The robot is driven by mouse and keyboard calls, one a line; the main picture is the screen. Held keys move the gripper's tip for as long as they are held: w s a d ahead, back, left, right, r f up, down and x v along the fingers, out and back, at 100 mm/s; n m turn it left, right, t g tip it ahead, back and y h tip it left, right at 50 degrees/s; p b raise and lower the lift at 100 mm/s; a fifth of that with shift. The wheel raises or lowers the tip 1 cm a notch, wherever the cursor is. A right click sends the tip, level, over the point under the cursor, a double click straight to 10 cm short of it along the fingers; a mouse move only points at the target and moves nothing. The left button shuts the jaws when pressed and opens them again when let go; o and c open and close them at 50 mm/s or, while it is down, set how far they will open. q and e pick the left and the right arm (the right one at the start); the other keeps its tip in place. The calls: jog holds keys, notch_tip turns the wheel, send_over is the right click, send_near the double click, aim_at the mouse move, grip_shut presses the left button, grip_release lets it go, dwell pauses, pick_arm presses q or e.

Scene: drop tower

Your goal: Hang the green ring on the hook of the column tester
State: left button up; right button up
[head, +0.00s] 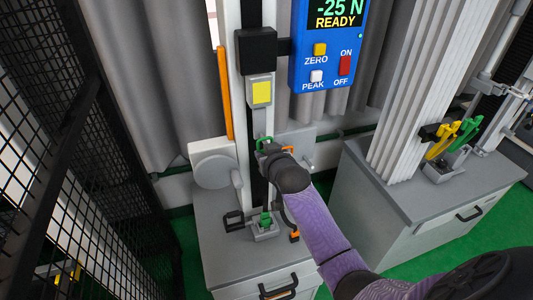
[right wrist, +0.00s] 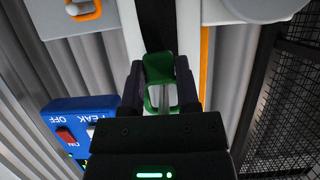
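The green ring (right wrist: 158,62) is between the two dark fingers of my right gripper (right wrist: 160,88) in the right wrist view; the fingers touch it on both sides. A pale grey bar shows inside its opening; I cannot tell whether this is the hook or whether the ring is around it. In the head view my right gripper (head: 266,147) is in front of the column tester's column (head: 244,120), below the grey block with a yellow label (head: 261,92). Only a bit of green (head: 262,139) shows at its tip. My left gripper is not in view.
A blue display box (head: 328,45) reads -25 N READY. A black mesh fence (head: 60,120) is at left, a second cabinet (head: 420,205) at right.

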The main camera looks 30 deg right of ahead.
jog(key=o, duration=0.5)
jog(key=shift+c, duration=0.2)
jog(key=p+v, duration=0.2)
jog(key=v, duration=0.8)
jog(key=s+a+f+n+g+y+b, duration=0.1)
jog(key=s+a+f+g+b, duration=0.15)
jog(key=f, duration=0.85)
jog(key=s+a+f+n+g+b, duration=0.1)
jog(key=s+f+b, duration=0.25)
jog(key=f, duration=0.75)
jog(key=s+a+f+g+y+b, duration=0.15)
jog(key=s+f, duration=0.25)
jog(key=f, duration=0.7)
jog(key=s+a+f+n+g+b, duration=0.1)
jog(key=s+f+g+b, duration=0.2)
jog(key=s+f, duration=0.6)
jog(key=s+a+f+n+g+b, duration=0.2)
jog(key=s+f+g+b, duration=0.2)
jog(key=s+f, duration=0.6)
jog(key=s, duration=0.8)
jog(key=shift+a+f, duration=0.25)
jog(key=shift+a, duration=0.05)
